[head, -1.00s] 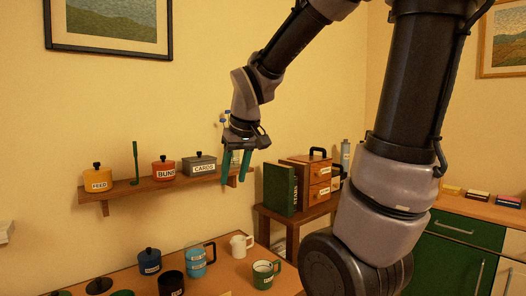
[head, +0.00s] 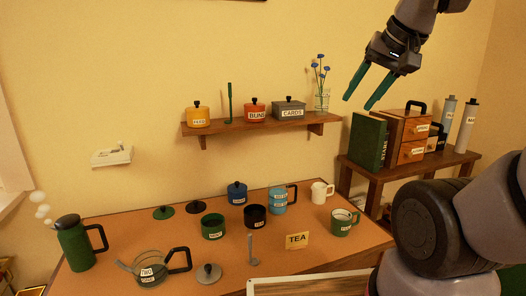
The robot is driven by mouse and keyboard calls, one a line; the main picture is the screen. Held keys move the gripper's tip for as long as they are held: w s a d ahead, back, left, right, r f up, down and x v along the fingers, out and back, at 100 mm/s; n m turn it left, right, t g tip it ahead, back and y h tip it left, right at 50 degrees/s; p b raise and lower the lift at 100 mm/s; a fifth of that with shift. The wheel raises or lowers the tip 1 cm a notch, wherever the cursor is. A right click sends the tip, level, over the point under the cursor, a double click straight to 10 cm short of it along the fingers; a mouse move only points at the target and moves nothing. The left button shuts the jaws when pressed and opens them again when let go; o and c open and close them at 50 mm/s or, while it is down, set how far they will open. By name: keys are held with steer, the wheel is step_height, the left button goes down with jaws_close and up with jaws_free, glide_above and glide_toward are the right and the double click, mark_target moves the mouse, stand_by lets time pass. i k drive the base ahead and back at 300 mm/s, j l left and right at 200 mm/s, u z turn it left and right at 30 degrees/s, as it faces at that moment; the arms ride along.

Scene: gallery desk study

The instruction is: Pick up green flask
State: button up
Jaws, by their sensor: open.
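The green flask (head: 73,243) stands upright at the left end of the desk in the head view. It has a dark green body, a black lid and a black handle on its right side. My gripper (head: 358,103) is high at the upper right, in front of the wall between the wall shelf and the side table. Its two green fingers are apart with nothing between them. It is far to the right of the flask and well above the desk.
The desk (head: 110,219) also holds a glass kettle (head: 150,272) close to the flask, several pots and mugs, a ladle (head: 253,250) and a TEA card (head: 297,241). A wall shelf (head: 262,127) holds canisters and a flower vase (head: 321,98). A side table (head: 357,177) stands right.

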mark_target(73, 238)
steer(key=u, duration=1.35)
steer(key=i+j+z, duration=0.2)
steer(key=j, duration=0.7)
steer(key=j+z, duration=0.25)
steer(key=j, duration=0.65)
steer(key=k+j+z, duration=0.2)
steer(key=j, duration=0.7)
steer(key=j+z, duration=0.25)
steer(key=j, duration=0.65)
steer(key=i+j, duration=0.15)
steer(key=i, duration=0.15)
